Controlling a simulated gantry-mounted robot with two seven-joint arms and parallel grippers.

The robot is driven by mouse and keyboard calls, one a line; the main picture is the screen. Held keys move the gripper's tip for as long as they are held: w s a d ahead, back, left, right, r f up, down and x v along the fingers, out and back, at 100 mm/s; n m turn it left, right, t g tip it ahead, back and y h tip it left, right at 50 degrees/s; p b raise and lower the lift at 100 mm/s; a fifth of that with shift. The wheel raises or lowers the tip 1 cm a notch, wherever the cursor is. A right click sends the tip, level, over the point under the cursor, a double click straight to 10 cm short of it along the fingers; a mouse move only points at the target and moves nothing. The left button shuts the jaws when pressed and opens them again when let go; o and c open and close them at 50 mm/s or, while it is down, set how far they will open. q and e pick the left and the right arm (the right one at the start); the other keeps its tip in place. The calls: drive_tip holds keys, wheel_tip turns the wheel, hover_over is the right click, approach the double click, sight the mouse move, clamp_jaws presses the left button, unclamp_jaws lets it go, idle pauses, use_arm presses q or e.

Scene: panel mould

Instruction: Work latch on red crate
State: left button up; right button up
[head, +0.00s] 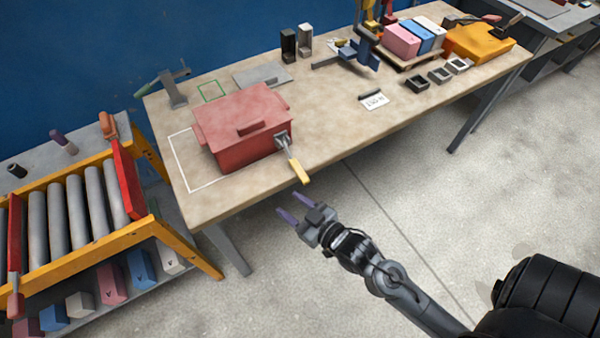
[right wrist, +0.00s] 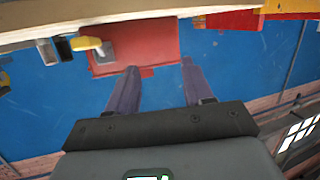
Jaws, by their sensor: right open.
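The red crate (head: 243,128) stands on the left part of the wooden table with its lid on. A grey latch (head: 282,140) with a yellow handle (head: 300,172) sits on its right end, and the handle points down past the table's front edge. My right gripper (head: 291,205) is open and empty, in front of the table and apart from the handle. In the right wrist view, the red crate (right wrist: 150,42) shows beyond the two purple fingers (right wrist: 160,66). The yellow handle (right wrist: 86,43) is left of the fingers there. My left gripper is not in view.
A yellow-framed roller rack (head: 150,232) stands at the left. A white card (head: 374,100), small dark trays (head: 418,84), coloured boxes (head: 402,40) and an orange case (head: 478,42) are on the table's right. The table between crate and card is clear.

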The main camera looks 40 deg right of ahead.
drive_tip(key=w+d+t+b, duration=0.1)
drive_tip(key=d+t+b, duration=0.1)
drive_tip(key=t+b, duration=0.15)
drive_tip(key=m+t+h+b, duration=0.4)
drive_tip(key=t+h+b, duration=0.35)
drive_tip(key=b, duration=0.55)
approach(300, 171)
drive_tip(key=shift+y, duration=0.35)
drive_tip(key=b+x, duration=0.2)
drive_tip(key=x, duration=0.7)
drive_tip(key=shift+w+d+r, duration=0.15)
drive_tip(key=shift+w+d, duration=0.05)
drive_tip(key=shift+w, duration=0.15)
drive_tip(key=shift+c, duration=0.5)
clamp_jaws()
